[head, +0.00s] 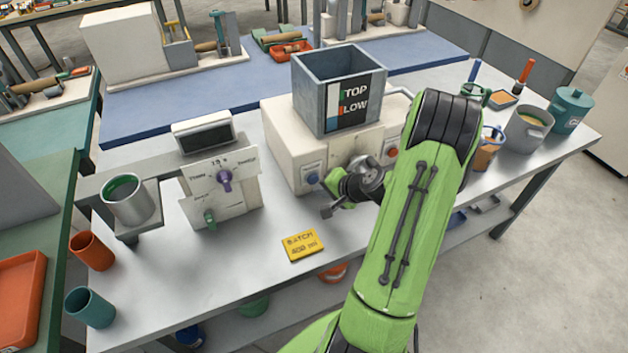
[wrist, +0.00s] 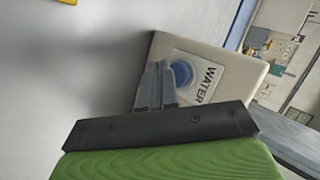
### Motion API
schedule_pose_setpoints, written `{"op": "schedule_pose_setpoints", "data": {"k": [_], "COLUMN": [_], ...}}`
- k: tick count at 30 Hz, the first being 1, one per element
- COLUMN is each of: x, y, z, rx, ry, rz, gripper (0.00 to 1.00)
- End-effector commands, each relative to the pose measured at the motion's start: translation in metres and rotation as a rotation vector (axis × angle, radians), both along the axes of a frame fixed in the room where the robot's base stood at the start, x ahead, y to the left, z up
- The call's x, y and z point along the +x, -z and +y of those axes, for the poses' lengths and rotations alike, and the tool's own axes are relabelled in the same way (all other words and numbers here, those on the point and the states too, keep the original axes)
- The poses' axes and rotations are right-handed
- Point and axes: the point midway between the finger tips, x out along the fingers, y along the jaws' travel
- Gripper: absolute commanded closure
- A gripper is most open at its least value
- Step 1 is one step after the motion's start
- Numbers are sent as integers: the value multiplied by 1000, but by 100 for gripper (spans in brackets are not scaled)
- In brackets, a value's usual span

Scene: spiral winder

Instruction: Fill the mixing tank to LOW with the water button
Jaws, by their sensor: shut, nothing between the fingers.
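The mixing tank (head: 312,98) is a grey open box on a cream base (head: 283,140). The blue water button (head: 312,180) is on the base's front, at the left. In the wrist view the blue button (wrist: 182,74) sits on a plate labelled WATER (wrist: 207,82). My gripper (head: 328,206) is shut and empty, its fingers (wrist: 157,82) right by the button; I cannot tell whether they touch it.
A red button (head: 392,153) is on the base's right. A dial panel (head: 222,188) and a metal cup (head: 130,200) stand left. A yellow BATCH 400 ml card (head: 303,245) lies in front. Pots (head: 532,128) and cups crowd the right end. The table between card and base is clear.

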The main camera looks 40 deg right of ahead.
Motion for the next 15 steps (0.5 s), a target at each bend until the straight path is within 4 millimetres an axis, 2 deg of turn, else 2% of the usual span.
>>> {"op": "schedule_pose_setpoints", "data": {"k": [15], "x": [8], "y": [0], "z": [-2], "rx": [0], "ry": [0], "rz": [1], "gripper": [100]}}
